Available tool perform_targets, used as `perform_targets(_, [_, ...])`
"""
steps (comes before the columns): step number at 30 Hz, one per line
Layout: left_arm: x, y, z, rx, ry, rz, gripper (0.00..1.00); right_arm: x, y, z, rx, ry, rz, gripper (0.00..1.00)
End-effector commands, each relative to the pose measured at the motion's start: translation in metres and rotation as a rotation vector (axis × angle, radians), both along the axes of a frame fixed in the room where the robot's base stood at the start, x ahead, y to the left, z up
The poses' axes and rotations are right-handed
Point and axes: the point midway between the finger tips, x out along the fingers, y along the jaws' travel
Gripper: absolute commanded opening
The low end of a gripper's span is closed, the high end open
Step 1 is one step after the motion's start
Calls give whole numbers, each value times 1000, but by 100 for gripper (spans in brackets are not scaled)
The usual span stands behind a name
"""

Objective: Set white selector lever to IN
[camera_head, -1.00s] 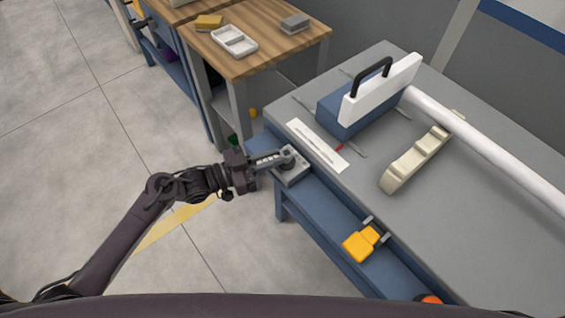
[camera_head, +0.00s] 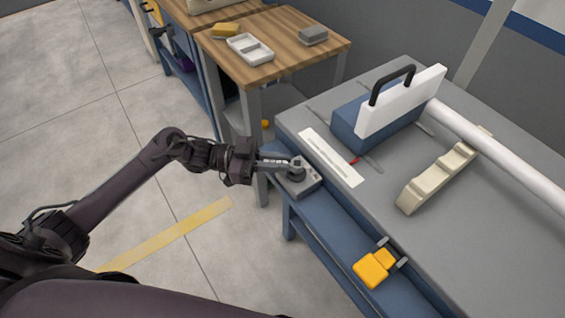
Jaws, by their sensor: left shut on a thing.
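A small grey selector box (camera_head: 305,186) with a dark round hub sits on the blue ledge at the left corner of the grey bench. My left gripper (camera_head: 293,164) reaches in from the left, just above this box. Its fingers are shut on the selector lever at the hub. The fingers hide most of the lever, and I cannot read its setting or any IN marking. My right gripper is not in view.
A white marked strip (camera_head: 331,157) lies on the grey bench (camera_head: 455,255). A blue block with a white plate (camera_head: 400,102) and black handle stands behind it. A cream cradle (camera_head: 437,178) and long white pipe (camera_head: 495,150) lie right. A yellow-orange pedal-like part (camera_head: 374,268) is on the front ledge.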

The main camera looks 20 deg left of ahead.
Motion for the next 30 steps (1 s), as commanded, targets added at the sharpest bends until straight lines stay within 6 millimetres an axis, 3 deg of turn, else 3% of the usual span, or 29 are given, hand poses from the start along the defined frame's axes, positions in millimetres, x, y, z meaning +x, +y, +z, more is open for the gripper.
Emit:
perform_targets(6, [0,-1,1,-1,0,-2,0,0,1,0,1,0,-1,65])
perform_targets(7, [0,-1,1,-1,-1,-2,15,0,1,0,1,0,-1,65])
perform_targets(12, [0,-1,1,-1,-1,-2,35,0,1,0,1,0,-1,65])
perform_targets(22, [-1,4,0,1,0,-1,35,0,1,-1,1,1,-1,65])
perform_targets(26, [-4,21,-2,3,0,1,35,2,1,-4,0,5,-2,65])
perform_targets(30, [-10,46,-3,4,0,0,35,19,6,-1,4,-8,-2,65])
